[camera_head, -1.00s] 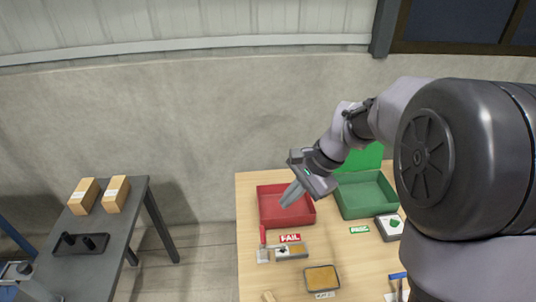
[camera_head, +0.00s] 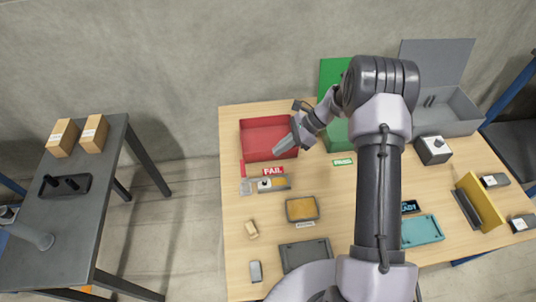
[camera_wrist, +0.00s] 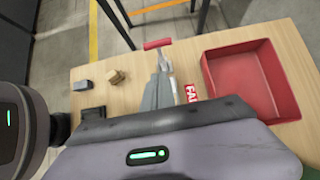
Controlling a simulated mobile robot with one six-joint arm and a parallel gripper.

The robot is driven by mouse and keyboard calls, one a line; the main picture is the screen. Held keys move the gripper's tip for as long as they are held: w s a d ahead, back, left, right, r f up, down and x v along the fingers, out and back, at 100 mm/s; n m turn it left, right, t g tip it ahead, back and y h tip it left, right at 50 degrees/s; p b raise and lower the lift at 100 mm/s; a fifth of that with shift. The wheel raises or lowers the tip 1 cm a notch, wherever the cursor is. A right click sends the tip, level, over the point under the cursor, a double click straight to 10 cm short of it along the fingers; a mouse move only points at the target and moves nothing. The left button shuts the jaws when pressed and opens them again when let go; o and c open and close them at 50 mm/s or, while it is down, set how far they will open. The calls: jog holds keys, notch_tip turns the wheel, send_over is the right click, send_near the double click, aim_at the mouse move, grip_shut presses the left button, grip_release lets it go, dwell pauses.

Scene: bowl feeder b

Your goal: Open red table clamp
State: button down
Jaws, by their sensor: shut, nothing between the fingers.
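The red table clamp shows its red handle (camera_head: 242,168) at the left of the table, left of the FAIL label. Its grey metal body is below the handle, beside a small grey fixture with an orange-tan pad (camera_head: 279,183). In the wrist view the red handle (camera_wrist: 157,44) is a short bar on top of the metal linkage (camera_wrist: 165,62), whose lower part is hidden behind my fingers. My gripper (camera_head: 280,148) is shut and empty, over the red bin's front right, up and right of the clamp and apart from it. Its fingers also show in the wrist view (camera_wrist: 157,92).
The red bin (camera_head: 243,137) is behind the clamp. The FAIL label (camera_head: 273,171) lies close by. A tan-topped block (camera_head: 302,208), a small wooden piece (camera_head: 251,229) and a dark tray (camera_head: 306,254) are nearer the front. A grey side table (camera_head: 66,220) stands left, across a gap.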

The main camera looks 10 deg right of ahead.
jog(key=a+r+b+x, duration=0.1)
jog(key=b+x, duration=0.3)
jog(key=x, duration=0.7)
jog(key=shift+a+r, duration=0.2)
jog(key=shift+a, duration=0.35)
jog(key=shift+a+r, duration=0.1)
jog(key=shift+a+h+p, duration=0.3)
jog(key=shift+h+p, duration=0.1)
jog(key=shift+p, duration=0.1)
